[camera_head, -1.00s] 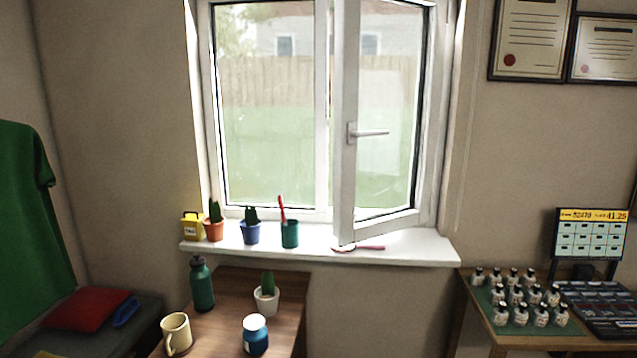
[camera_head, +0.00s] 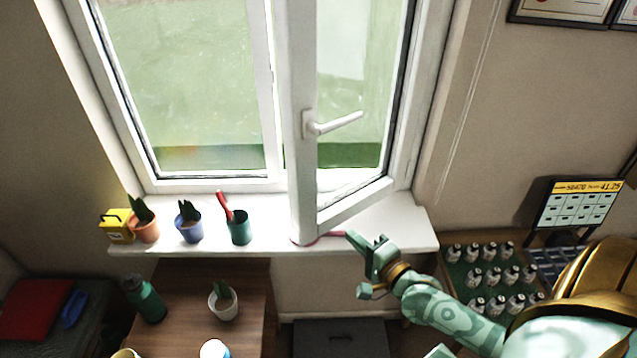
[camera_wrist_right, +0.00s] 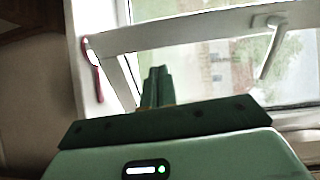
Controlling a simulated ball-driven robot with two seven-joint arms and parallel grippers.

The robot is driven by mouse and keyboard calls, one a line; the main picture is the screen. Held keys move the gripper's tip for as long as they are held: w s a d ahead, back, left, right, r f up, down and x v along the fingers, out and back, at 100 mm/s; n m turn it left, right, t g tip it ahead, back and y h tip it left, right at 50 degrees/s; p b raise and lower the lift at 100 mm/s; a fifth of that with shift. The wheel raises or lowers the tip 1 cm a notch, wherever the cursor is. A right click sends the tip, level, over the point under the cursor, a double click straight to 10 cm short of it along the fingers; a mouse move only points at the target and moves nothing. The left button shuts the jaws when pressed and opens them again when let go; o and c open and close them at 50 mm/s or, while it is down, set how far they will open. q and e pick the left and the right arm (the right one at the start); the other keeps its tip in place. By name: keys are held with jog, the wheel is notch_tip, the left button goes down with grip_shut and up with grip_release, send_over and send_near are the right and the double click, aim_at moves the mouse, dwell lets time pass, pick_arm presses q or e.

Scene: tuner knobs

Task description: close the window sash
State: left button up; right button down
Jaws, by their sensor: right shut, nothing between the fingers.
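The white window sash (camera_head: 302,190) stands swung open into the room, over the sill. Its right edge meets the frame and its free left edge stands out. The white handle (camera_head: 335,123) on its free stile points right. In the right wrist view the sash (camera_wrist_right: 190,32) crosses the top, with the handle (camera_wrist_right: 268,45) at upper right. My right gripper (camera_head: 352,237) is shut and empty, near the sill's front edge, to the right of the sash's lower free corner. Its fingers (camera_wrist_right: 157,75) are together and appear apart from the sash. My left gripper is not in view.
A pink-handled item (camera_head: 330,235) lies on the sill (camera_head: 400,225) by the sash's lower corner, partly hidden. Several small bottles (camera_head: 490,275) stand on the right table.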

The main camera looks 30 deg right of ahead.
notch_tip(320, 180, up, 2)
send_near(310, 192)
jog(key=shift+m, duration=0.3)
jog(key=w, duration=0.6)
jog(key=shift+w+a+f+b, duration=0.1)
jog(key=shift+w+a+b, duration=0.15)
jog(key=shift+w+b, duration=0.15)
